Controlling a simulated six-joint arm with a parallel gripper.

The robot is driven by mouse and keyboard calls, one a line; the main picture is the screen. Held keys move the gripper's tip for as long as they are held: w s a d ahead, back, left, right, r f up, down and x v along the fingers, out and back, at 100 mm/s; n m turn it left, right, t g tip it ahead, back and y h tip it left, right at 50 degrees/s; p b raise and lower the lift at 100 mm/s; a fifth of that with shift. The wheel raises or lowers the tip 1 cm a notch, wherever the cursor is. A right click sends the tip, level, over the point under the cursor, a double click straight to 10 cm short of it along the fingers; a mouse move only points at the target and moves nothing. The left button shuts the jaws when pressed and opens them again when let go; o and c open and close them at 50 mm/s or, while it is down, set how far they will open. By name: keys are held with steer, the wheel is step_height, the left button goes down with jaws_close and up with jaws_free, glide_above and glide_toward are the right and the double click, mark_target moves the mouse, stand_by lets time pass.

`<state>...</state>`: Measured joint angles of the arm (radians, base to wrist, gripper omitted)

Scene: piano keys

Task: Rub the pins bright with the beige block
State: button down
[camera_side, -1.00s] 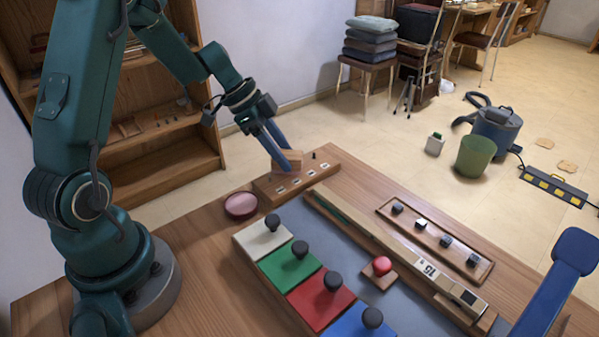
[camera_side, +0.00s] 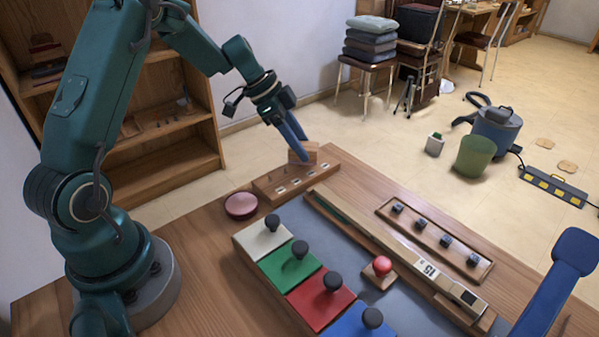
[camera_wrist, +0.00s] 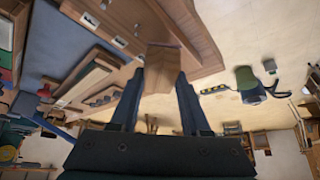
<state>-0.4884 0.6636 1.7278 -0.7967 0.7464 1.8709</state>
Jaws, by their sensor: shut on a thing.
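My gripper (camera_side: 299,146) has its two blue fingers shut on a beige block (camera_side: 303,155). The block also shows between the fingers in the wrist view (camera_wrist: 159,70). The gripper holds it over the far right end of a wooden pin board (camera_side: 268,191). The side view does not clearly show whether the block touches the board or a pin. Several small pale plates with dark marks lie along the board's top. The pins are too small to judge their shine, and any under the block is hidden.
A pink dish (camera_side: 241,205) stands just left of the board. In front are coloured panels with black knobs, such as the green panel (camera_side: 290,268), and a red button (camera_side: 381,265). A long wooden rail (camera_side: 380,235) and a tray (camera_side: 478,270) of dark cubes lie to the right.

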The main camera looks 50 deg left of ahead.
steer(key=shift+s, duration=3.45)
steer(key=shift+w, duration=4.1)
steer(key=shift+s, duration=4.15)
step_height(320, 180, up, 8)
steer(key=shift+d, duration=0.1)
